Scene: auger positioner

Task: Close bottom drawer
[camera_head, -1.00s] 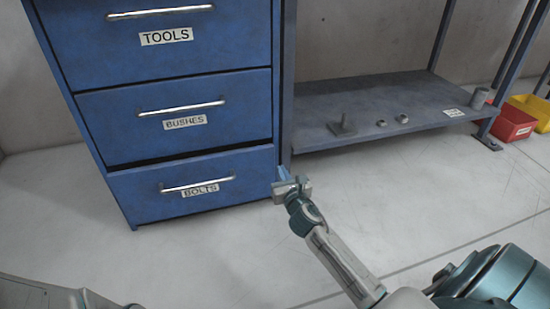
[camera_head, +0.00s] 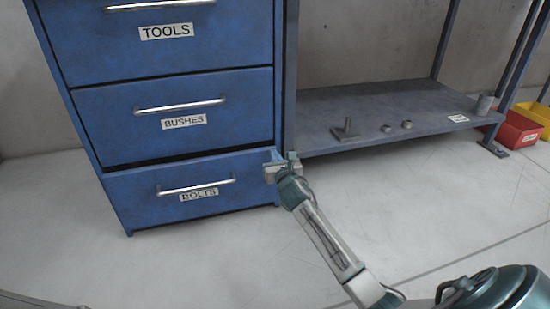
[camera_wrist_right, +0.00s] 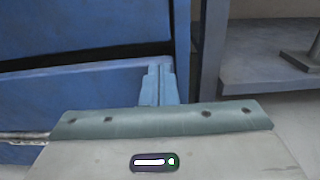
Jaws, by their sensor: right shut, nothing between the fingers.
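The bottom drawer (camera_head: 150,207), blue with a BOLTS label and a silver bar handle, is the lowest in the blue cabinet. A dark gap shows along its top edge, below the BUSHES drawer (camera_head: 220,138). My right gripper (camera_head: 275,158) is at the drawer front's upper right corner, with its fingers shut and empty. In the right wrist view the blue fingertips (camera_wrist_right: 158,85) overlap the drawer's right end; whether they touch it I cannot tell. The left gripper is not in view; only a bit of my left arm shows at the bottom left.
A grey shelf (camera_head: 370,105) right of the cabinet holds a bolt-like part (camera_head: 345,130), two small rings and a cylinder (camera_head: 485,104). A red bin (camera_head: 518,132) and a yellow bin stand at far right. The floor (camera_head: 180,268) in front is clear.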

